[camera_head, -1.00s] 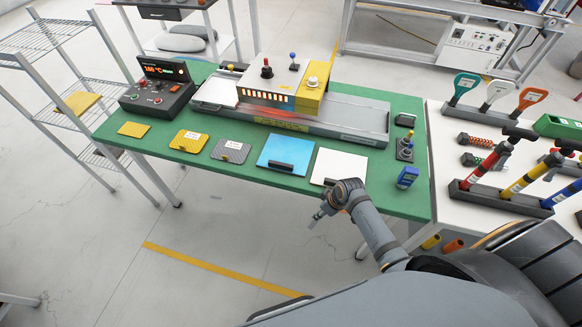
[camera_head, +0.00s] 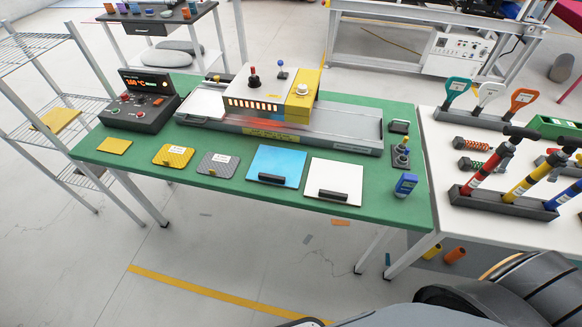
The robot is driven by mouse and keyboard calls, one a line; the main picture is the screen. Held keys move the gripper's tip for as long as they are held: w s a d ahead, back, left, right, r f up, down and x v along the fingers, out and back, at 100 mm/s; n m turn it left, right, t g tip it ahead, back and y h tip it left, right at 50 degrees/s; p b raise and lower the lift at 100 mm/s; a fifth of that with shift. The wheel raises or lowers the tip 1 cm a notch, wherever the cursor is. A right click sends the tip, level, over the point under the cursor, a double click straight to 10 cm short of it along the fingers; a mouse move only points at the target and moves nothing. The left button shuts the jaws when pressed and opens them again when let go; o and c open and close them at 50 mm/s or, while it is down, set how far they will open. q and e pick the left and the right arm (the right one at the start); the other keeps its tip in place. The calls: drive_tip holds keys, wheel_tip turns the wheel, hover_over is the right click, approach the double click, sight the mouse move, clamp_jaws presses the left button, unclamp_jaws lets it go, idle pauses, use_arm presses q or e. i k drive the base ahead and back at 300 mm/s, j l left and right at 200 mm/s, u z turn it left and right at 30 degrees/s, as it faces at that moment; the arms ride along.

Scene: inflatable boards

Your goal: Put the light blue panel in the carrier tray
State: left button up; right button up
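The light blue panel (camera_head: 277,162) lies flat on the green table top, with a black handle along its front edge. To its right lies a white panel (camera_head: 345,178) with a similar black handle. A pale flat tray (camera_head: 202,103), which looks like the carrier tray, sits at the left end of the long grey bed of the heating machine (camera_head: 270,100), behind the panels. No panel is visible on it. Neither of my grippers is in view.
A grey plate (camera_head: 217,164) and yellow plates lie left of the blue panel. A control box (camera_head: 140,102) stands at the table's back left. A blue gauge (camera_head: 405,185) stands near the right edge. A white table (camera_head: 495,220) with pumps adjoins on the right.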

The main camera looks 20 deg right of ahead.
sight(207, 103)
drive_tip(key=i+j+z, duration=0.15)
drive_tip(key=j+z, duration=0.25)
drive_tip(key=i+j+z, duration=0.1)
drive_tip(key=z, duration=0.35)
drive_tip(key=j+z, duration=0.5)
drive_tip(key=j, duration=0.85)
drive_tip(key=j+z, duration=0.15)
drive_tip(key=j, duration=0.8)
drive_tip(key=j+z, duration=0.1)
drive_tip(key=j, duration=0.8)
drive_tip(key=k+j+z, duration=0.1)
drive_tip(key=j, duration=0.85)
drive_tip(key=k, duration=0.1)
